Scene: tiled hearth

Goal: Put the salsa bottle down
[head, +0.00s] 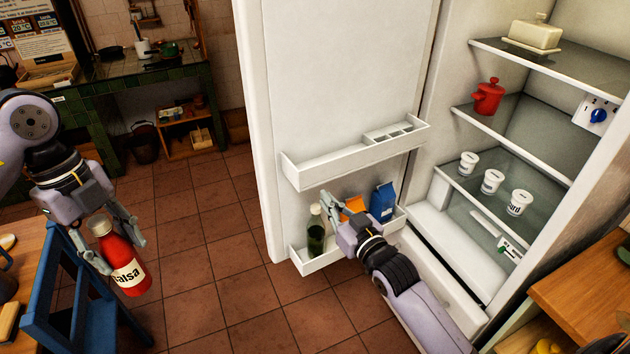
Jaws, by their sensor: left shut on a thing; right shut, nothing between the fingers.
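The salsa bottle (122,262) is red with a pale cap and a white label reading "alsa". My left gripper (112,236) is shut on it, with a finger on each side of its upper part. My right gripper (328,208) is shut and empty, beside the lower shelf (322,262) of the open fridge door. A dark green bottle (316,232) stands in that shelf, just left of my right gripper; I cannot tell whether they touch.
A blue carton (382,202) and an orange pack (352,207) also sit in the lower door shelf. The upper door shelf (335,163) holds an egg rack. Fridge shelves hold white cups (492,181), a red pot (488,97) and a butter dish (534,34). A blue chair (70,310) stands left.

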